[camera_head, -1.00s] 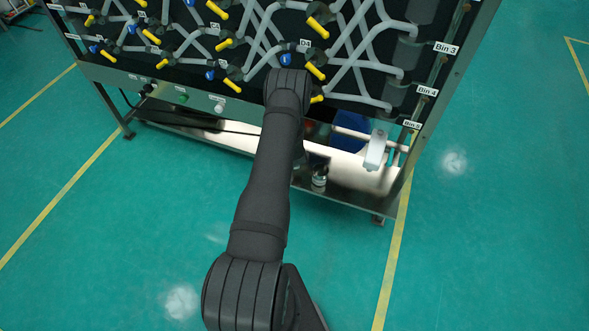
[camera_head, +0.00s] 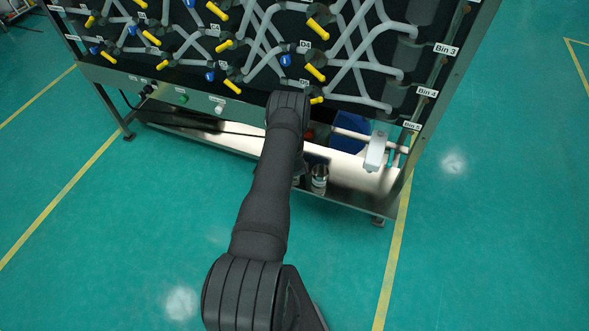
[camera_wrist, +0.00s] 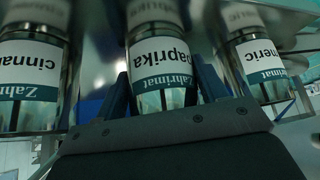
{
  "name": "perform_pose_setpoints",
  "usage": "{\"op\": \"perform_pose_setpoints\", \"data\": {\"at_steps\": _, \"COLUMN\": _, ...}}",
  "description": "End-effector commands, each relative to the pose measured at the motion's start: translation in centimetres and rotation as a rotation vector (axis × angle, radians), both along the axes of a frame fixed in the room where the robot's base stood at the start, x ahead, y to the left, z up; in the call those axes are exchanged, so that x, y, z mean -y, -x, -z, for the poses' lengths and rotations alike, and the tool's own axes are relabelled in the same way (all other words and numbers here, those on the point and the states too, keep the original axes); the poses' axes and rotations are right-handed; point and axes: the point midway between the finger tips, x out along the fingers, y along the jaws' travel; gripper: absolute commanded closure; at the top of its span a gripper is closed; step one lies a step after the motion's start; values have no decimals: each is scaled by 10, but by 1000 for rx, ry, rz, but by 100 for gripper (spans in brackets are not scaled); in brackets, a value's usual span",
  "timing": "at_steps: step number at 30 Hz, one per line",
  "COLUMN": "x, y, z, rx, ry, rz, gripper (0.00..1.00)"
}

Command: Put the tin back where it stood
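The wrist view is upside down and shows a silver tin labelled paprika (camera_wrist: 160,66) between the two fingers of my gripper (camera_wrist: 165,88). The tin looks upright on a shiny shelf, with its reflection meeting its base. The fingers lie on either side of it; whether they press on it is not clear. A cinnamon tin (camera_wrist: 30,80) stands at the picture's left and a turmeric tin (camera_wrist: 262,68) at its right. In the head view one silver tin (camera_head: 319,178) shows on the lower shelf beside my arm; my gripper is hidden there behind my arm.
The lower shelf (camera_head: 225,140) lies under a panel of grey pipes with yellow handles. A blue object (camera_head: 349,134) and a light-grey fixture (camera_head: 376,151) are to the right of my arm. A frame leg (camera_head: 407,175) stands at the right. The green floor in front is clear.

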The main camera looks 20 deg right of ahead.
Motion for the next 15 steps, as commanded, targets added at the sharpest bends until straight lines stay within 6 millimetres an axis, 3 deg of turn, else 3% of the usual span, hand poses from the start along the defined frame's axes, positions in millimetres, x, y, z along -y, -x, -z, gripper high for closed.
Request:
{"op": "perform_pose_setpoints", "data": {"at_steps": 3, "x": 0, "y": 0, "z": 0, "rx": 0, "ry": 0, "rz": 0, "gripper": 15}}
{"op": "perform_pose_setpoints", "data": {"at_steps": 15, "x": -1, "y": 2, "z": -8, "rx": 0, "ry": 0, "rz": 0, "gripper": 15}}
